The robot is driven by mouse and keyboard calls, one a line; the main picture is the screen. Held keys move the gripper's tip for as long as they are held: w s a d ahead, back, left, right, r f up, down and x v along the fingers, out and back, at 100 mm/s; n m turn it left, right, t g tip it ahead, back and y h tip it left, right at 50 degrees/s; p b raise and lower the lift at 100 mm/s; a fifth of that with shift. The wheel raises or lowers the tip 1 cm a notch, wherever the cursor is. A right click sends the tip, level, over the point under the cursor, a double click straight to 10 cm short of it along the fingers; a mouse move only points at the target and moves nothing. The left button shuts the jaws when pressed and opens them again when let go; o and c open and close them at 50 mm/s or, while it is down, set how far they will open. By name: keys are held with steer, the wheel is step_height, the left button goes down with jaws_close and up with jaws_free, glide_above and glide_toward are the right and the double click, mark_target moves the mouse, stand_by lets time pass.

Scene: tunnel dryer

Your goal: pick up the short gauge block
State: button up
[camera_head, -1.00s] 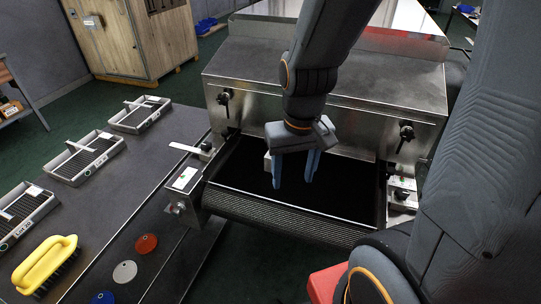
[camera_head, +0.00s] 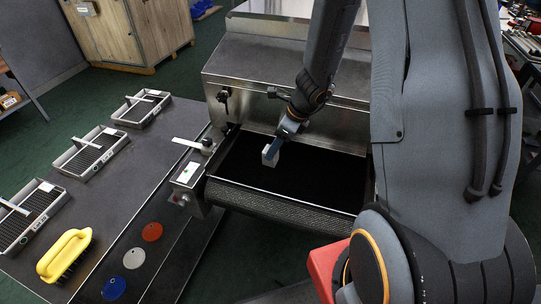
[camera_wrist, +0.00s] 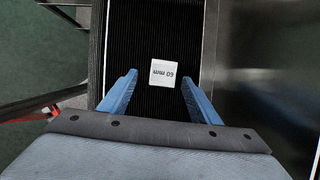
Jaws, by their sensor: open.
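A pale block (camera_head: 269,157) stands on the black conveyor belt, near the mouth of the steel dryer. In the wrist view the block (camera_wrist: 163,73) shows a white top marked "60 mm", upside down. My gripper (camera_head: 277,147) is at the block in the head view, where its blue fingers overlap the block's right side. In the wrist view the fingers are spread wide, one to each side of the block, with a gap on both sides. The gripper is open and empty. Whether the fingertips reach below the block's top, I cannot tell.
The steel dryer housing (camera_head: 244,78) rises behind the belt (camera_head: 310,178). A dark table (camera_head: 95,205) at left holds several slotted trays, a yellow-handled brush (camera_head: 65,255) and red, white and blue discs. A small control box (camera_head: 187,174) sits at the belt's left edge.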

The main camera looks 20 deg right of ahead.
steer(key=shift+d+p+x, duration=0.2)
steer(key=shift+p+x, duration=0.25)
steer(key=shift+x, duration=2.4)
steer(key=shift+w, duration=0.1)
steer(key=shift+c, duration=0.3)
jaws_close()
steer(key=shift+r, duration=0.15)
